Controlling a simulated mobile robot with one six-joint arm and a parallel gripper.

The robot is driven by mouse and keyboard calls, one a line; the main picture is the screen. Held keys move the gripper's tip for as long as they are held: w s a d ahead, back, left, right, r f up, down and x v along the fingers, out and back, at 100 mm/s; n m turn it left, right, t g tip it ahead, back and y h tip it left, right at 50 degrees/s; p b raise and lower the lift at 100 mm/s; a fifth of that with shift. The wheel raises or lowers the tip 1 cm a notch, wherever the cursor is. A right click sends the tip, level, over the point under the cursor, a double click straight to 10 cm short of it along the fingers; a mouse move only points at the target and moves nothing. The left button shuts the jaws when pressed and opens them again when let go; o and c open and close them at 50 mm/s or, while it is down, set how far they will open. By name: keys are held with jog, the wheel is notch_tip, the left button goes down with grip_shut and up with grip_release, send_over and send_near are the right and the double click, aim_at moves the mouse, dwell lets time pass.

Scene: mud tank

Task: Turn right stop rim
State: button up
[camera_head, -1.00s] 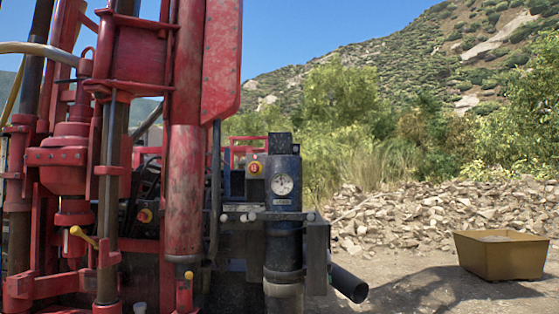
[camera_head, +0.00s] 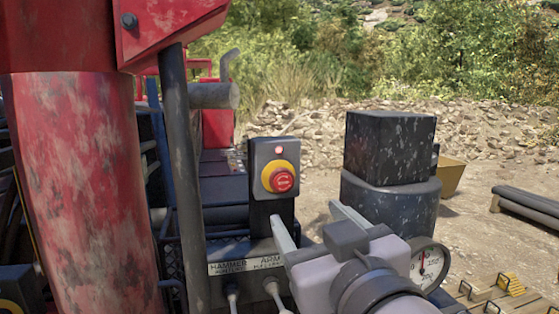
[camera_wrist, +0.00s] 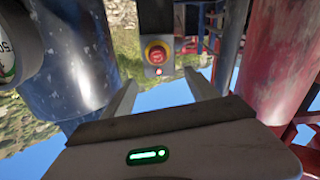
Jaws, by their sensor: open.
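A red round stop button (camera_head: 281,179) with a yellow collar sits on a dark upright box (camera_head: 272,215), below a small lit red lamp (camera_head: 279,150). My gripper (camera_head: 306,222) is in front of the box, a little below and right of the button in the head view. Its two pale fingers are apart with nothing between them. In the wrist view the stop button (camera_wrist: 156,53) shows upside down beyond the open fingertips (camera_wrist: 160,80), roughly centred between them and apart from them. The collar's rim is fully visible in the wrist view.
A pressure gauge (camera_head: 428,262) and a dark chipped cylinder (camera_head: 391,160) stand close right of my gripper. Levers (camera_head: 232,293) labelled HAMMER and ARM are below. A grey pipe (camera_head: 183,170) and red column (camera_head: 85,190) are left. A yellow bin (camera_head: 451,177) stands behind.

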aim_at(283, 182)
jog(key=b+x, duration=0.1)
jog(key=x, duration=0.4)
jog(key=b+x, duration=0.1)
jog(key=x, duration=0.9)
jog(key=shift+w+d+f+b, duration=0.1)
jog(key=shift+w+d+b, duration=0.05)
jog(key=shift+w+b, duration=0.3)
jog(key=shift+s, duration=0.1)
jog(key=shift+c, duration=0.2)
